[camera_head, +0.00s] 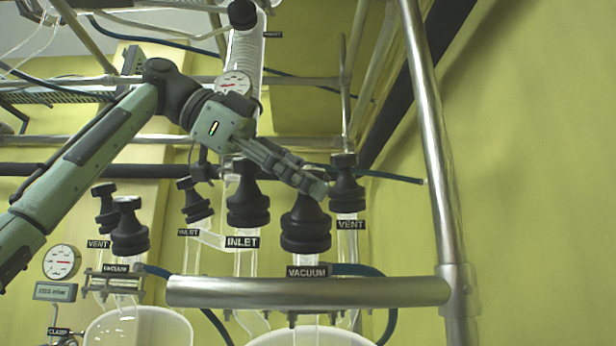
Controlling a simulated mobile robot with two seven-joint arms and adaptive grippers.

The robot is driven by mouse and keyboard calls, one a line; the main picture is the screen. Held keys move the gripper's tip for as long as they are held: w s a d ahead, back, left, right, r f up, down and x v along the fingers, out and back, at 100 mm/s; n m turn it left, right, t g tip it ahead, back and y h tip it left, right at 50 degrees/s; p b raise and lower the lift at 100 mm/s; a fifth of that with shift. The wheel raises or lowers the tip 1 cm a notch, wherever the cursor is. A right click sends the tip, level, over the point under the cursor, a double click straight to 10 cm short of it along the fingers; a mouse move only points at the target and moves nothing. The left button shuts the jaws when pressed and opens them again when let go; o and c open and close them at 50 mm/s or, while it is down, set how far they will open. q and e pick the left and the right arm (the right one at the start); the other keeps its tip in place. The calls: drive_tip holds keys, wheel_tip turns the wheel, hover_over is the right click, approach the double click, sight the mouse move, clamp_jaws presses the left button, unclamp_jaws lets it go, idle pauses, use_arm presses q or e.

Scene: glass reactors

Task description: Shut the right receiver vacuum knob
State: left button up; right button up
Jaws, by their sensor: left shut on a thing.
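The right receiver's vacuum knob (306,228) is a black, stepped knob above the label "VACUUM" (307,272), right of the picture's middle. My left gripper (318,187) reaches down to it from the upper left. Its fingers are shut on the top of this knob and hide part of it. A second vacuum knob (130,228) with its own label stands at the left. My right gripper is not in view.
Black inlet knob (248,194) stands just left of the held knob, and vent knob (346,184) just right. A thick metal rail (310,292) crosses in front below, joining an upright post (432,150). Glass receivers (140,328) sit at the bottom.

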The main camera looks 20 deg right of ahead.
use_arm(q)
drive_tip(key=shift+m+g+y, duration=0.4)
drive_tip(key=shift+m+g, duration=0.1)
drive_tip(key=shift+m, duration=0.1)
drive_tip(key=shift+m+g+y, duration=0.3)
drive_tip(key=shift+m+y, duration=0.1)
drive_tip(key=shift+f, duration=0.1)
drive_tip(key=o, duration=1.2)
drive_tip(key=shift+c, duration=0.2)
drive_tip(key=shift+n+h, duration=0.3)
